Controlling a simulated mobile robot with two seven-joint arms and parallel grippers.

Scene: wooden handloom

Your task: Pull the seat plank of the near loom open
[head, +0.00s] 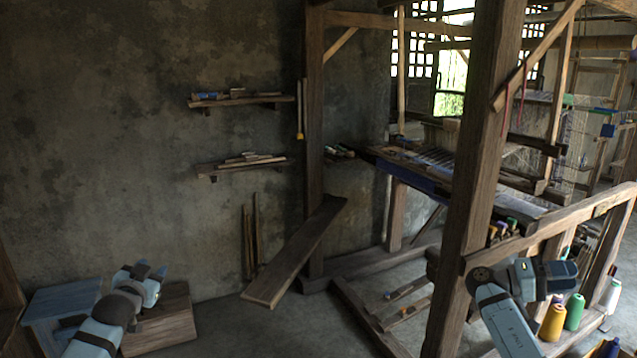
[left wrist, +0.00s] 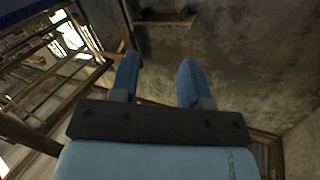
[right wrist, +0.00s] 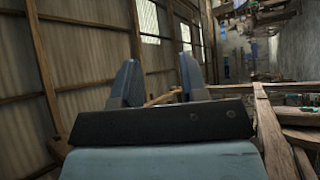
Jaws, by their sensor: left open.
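A long wooden plank (head: 295,252), likely the seat plank, slopes across the lower middle of the head view. Its upper end is by the dark post of the near loom (head: 482,165), and its lower front end hangs towards the floor on the left. My left gripper (head: 154,274) is at the lower left, well left of the plank and apart from it. Its two fingers stand apart with nothing between them in the left wrist view (left wrist: 157,82). My right gripper (head: 562,276) is beside the loom's right rail, far from the plank. Its fingers are apart and empty in the right wrist view (right wrist: 158,80).
A wooden box (head: 160,322) and a blue box (head: 58,305) stand near my left arm. Two wall shelves (head: 240,165) hold small pieces. Thread spools (head: 552,322) stand by my right gripper. Floor beams lie right of the plank; some floor is clear left of it.

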